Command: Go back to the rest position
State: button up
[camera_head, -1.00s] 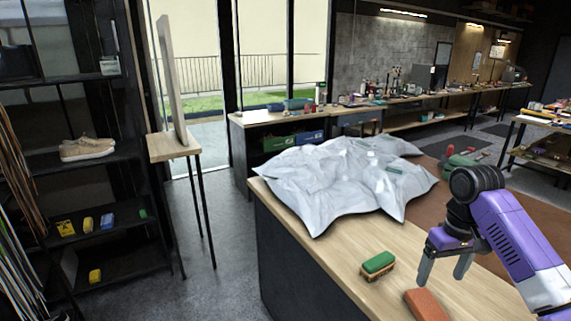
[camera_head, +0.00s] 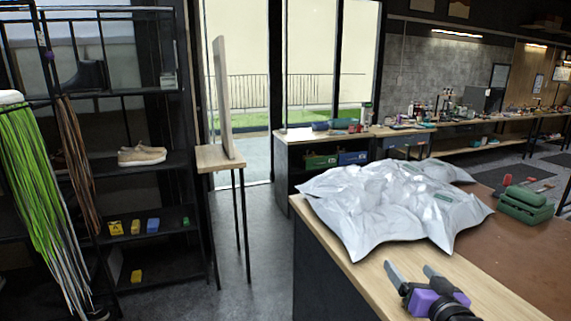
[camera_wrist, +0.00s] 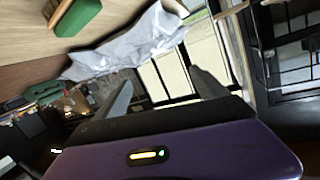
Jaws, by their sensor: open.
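My gripper (camera_head: 409,268) is at the bottom right of the head view, over the wooden workbench (camera_head: 370,275). Its two grey fingers are apart, point away from me, and hold nothing. In the wrist view the fingers (camera_wrist: 160,84) also stand open with nothing between them. A green-backed brush (camera_wrist: 78,16) lies on the bench at the top left of the wrist view. It does not show in the head view now.
A crumpled silver-grey sheet (camera_head: 400,205) covers the bench beyond my gripper. A green case (camera_head: 525,205) sits on the brown mat (camera_head: 530,255) at right. A shelf rack with beige sneakers (camera_head: 142,155) stands at left.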

jog(key=s+a+f, duration=0.1)
jog(key=s+a, duration=0.1)
jog(key=s, duration=1.2)
jog(key=s+a+f+t+h, duration=0.1)
jog(key=s+a+f, duration=0.1)
jog(key=s, duration=1.2)
jog(key=s+a+f+h+b, duration=0.1)
jog(key=s+a, duration=0.3)
jog(key=s, duration=1.1)
jog(key=shift+f, duration=0.35)
jog(key=shift+o, duration=0.5)
jog(key=s+f+n+g+y, duration=0.1)
jog(key=s+f, duration=0.2)
jog(key=s, duration=0.4)
jog(key=shift+a+n+g+y, duration=0.3)
jog(key=shift+a+n+g, duration=0.1)
jog(key=shift+a, duration=0.15)
